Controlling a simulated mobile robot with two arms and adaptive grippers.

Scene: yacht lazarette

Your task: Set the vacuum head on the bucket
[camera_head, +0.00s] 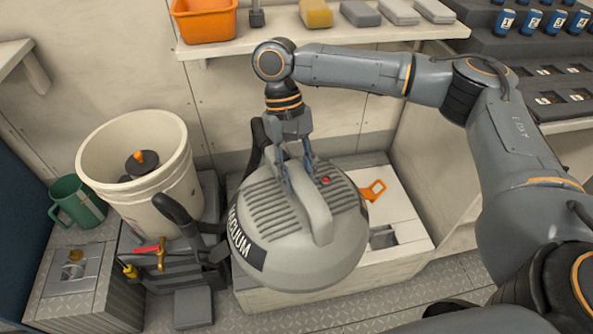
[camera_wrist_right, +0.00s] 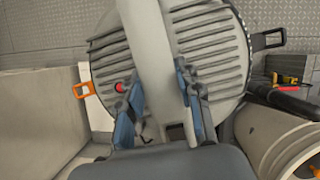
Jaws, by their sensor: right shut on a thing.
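The grey domed vacuum head (camera_head: 275,230) has ribbed vents, a raised handle, a red button and a "VACUUM" label. My right gripper (camera_head: 298,170) is shut on its handle from above. The right wrist view also shows the vacuum head (camera_wrist_right: 205,45), with the blue-padded fingers of the gripper (camera_wrist_right: 160,100) on both sides of the handle. The white bucket (camera_head: 165,185) stands to the left of the head, open at the top, with a dark part and orange knob inside. The bucket's rim shows in the right wrist view (camera_wrist_right: 285,130). My left gripper is not in view.
Below the head is a white bench (camera_head: 400,235) with a square recess and an orange latch (camera_head: 373,190). A green mug (camera_head: 75,202) stands left of the bucket. A dark tool caddy (camera_head: 180,262) sits in front of it. A shelf (camera_head: 340,35) with an orange bin (camera_head: 205,20) runs behind.

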